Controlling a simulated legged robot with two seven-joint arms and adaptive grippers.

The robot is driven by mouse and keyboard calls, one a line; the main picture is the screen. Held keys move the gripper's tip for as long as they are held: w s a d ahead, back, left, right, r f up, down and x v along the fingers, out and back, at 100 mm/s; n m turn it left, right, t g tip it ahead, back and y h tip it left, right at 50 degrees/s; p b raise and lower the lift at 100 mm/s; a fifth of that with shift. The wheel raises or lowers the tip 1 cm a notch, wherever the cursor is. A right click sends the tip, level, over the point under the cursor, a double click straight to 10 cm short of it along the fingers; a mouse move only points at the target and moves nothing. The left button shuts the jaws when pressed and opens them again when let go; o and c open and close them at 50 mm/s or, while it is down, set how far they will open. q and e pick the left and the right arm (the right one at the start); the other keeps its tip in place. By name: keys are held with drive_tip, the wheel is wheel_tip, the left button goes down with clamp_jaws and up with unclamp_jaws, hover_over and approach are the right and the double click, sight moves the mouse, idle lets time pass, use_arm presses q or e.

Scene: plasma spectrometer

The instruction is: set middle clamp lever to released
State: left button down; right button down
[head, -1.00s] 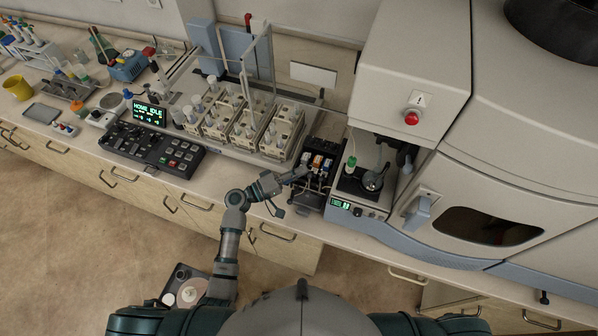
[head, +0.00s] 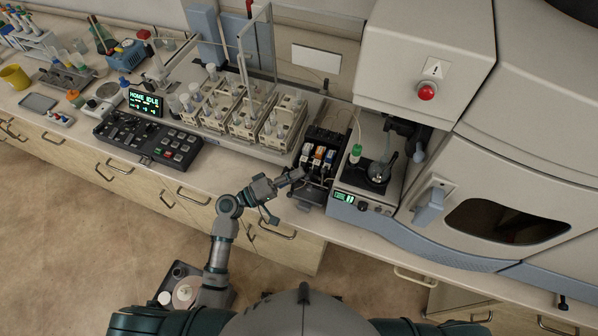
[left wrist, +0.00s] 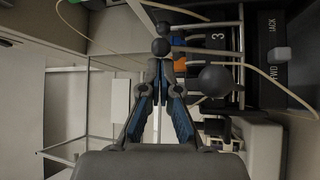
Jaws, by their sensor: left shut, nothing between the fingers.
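The dark pump block (head: 322,150) with the clamp levers stands on the bench, left of the white instrument. White, orange and blue clamp parts (head: 318,155) show on its top. My left gripper (head: 300,174) is shut and empty at the block's front left edge. In the left wrist view, the shut fingers (left wrist: 160,72) point at dark ball knobs (left wrist: 160,47). A larger ball knob (left wrist: 215,80) is to their right, beside a label "3" (left wrist: 216,38) and an orange part (left wrist: 182,63). I cannot tell which knob is the middle lever's, or whether the fingertips touch one. My right gripper is out of view.
Sample racks (head: 283,122) stand to the left. A control keypad (head: 150,140) is farther left. Thin tubes cross near the fingers in the wrist view.

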use_arm(q)
drive_tip(key=v, duration=1.1)
drive_tip(key=shift+f, duration=0.1)
